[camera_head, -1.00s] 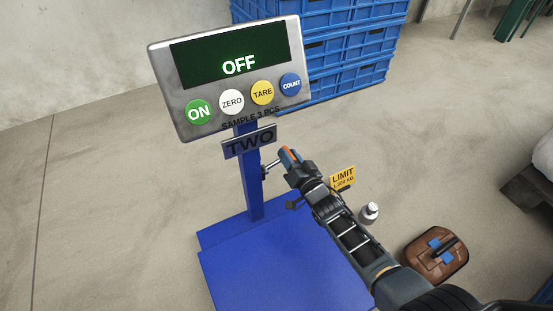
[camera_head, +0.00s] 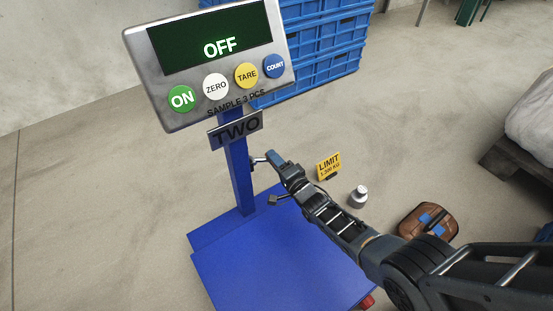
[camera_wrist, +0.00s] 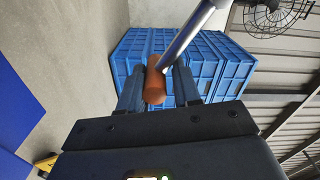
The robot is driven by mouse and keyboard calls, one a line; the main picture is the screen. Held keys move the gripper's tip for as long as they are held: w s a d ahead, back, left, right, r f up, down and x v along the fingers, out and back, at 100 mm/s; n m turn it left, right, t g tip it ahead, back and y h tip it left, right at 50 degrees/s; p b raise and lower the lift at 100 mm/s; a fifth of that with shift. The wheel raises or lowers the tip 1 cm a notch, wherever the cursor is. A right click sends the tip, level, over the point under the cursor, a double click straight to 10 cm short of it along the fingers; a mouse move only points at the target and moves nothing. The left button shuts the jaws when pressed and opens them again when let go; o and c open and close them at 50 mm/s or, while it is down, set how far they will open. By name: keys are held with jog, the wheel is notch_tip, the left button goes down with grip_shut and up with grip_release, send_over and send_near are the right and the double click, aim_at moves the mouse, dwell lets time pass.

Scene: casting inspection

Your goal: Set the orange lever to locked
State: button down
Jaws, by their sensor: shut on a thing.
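The orange lever grip (camera_wrist: 155,84) sits between the two fingers of my gripper (camera_wrist: 158,88) in the wrist view. A metal rod (camera_wrist: 188,38) runs from the grip up to the right. In the head view my gripper (camera_head: 273,158) is at the right side of the scale's blue post (camera_head: 238,172), below the TWO plate (camera_head: 235,130). A short metal rod (camera_head: 258,160) joins the post to the fingertips. My fingers hide the orange grip in the head view. My gripper is shut on the lever.
The scale's display (camera_head: 210,45) reads OFF above several buttons. Its blue platform (camera_head: 265,265) lies under my arm. A yellow LIMIT sign (camera_head: 328,166), a metal weight (camera_head: 358,197) and a brown case (camera_head: 428,222) are on the floor to the right. Blue crates (camera_head: 320,55) stand behind.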

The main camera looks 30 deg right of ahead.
jog(key=shift+s+a+f+m, duration=0.1)
jog(key=shift+a+f+m, duration=0.25)
jog(key=shift+f+m, duration=0.1)
jog(key=shift+a+f, duration=0.1)
jog(key=shift+a, duration=0.15)
jog(key=c, duration=0.8)
grip_release()
jog(key=shift+c, duration=0.2)
jog(key=shift+d, duration=0.1)
jog(key=shift+s, duration=0.1)
jog(key=shift+s+d+r, duration=0.1)
jog(key=shift+s+r, duration=0.1)
jog(key=shift+s, duration=0.15)
jog(key=s+p, duration=0.4)
jog(key=s, duration=0.3)
